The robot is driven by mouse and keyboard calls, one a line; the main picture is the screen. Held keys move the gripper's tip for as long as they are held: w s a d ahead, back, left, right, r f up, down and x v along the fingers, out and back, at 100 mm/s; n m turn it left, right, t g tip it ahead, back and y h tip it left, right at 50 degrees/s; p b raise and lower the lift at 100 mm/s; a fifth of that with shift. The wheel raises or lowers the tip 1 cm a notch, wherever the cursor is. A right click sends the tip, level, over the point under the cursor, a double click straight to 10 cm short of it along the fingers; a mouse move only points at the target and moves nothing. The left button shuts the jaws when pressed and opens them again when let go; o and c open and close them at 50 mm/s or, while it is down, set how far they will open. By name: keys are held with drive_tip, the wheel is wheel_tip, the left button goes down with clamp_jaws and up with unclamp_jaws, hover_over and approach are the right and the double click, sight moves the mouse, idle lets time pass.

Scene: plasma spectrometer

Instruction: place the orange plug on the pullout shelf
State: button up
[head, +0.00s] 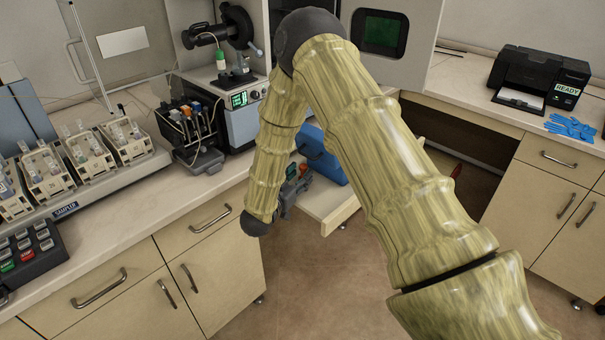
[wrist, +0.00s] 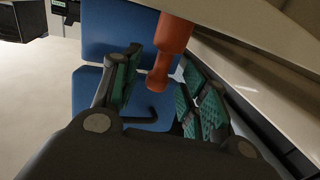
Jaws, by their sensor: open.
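The orange plug (wrist: 170,45) shows in the wrist view between the two green-padded fingers of my gripper (wrist: 160,90), nearer their tips. The fingers are apart, and I cannot tell whether either touches the plug. In the head view my gripper (head: 295,180) is low beyond the counter corner, partly hidden by my arm, with a small orange spot at its tips. The pullout shelf (head: 330,203) is a pale board sticking out below the counter, partly covered by my arm.
A blue box-like object (head: 322,155) is on the shelf; blue surfaces (wrist: 105,35) also fill the wrist view behind the fingers. Left-hand cabinets (head: 215,270) stand close to my gripper. Open floor (head: 320,290) lies in front of the shelf.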

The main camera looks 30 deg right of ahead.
drive_tip(key=b+v, duration=0.2)
drive_tip(key=v, duration=0.7)
drive_tip(key=s+a+f+n+y, duration=0.1)
drive_tip(key=s+f+n+y, duration=0.35)
drive_tip(key=f, duration=0.65)
drive_tip(key=s+a+f+n+y, duration=0.2)
drive_tip(key=s+f+y, duration=0.4)
drive_tip(key=f, duration=0.4)
drive_tip(key=s+a+f+n+g+y, duration=0.1)
drive_tip(key=s+f+g, duration=0.2)
drive_tip(key=s, duration=0.7)
drive_tip(key=s+a+f+n+g+y, duration=0.1)
drive_tip(key=s+f+n+g+y, duration=0.1)
drive_tip(key=s, duration=0.9)
drive_tip(key=s+a+f+n+g+y, duration=0.1)
drive_tip(key=s+f+g, duration=0.3)
drive_tip(key=s, duration=0.7)
drive_tip(key=shift+g+y, duration=0.35)
drive_tip(key=shift+g, duration=0.05)
drive_tip(key=shift+w+f+n, duration=0.1)
drive_tip(key=shift+n, duration=0.15)
drive_tip(key=shift+c, duration=0.9)
drive_tip(key=shift+a, duration=0.1)
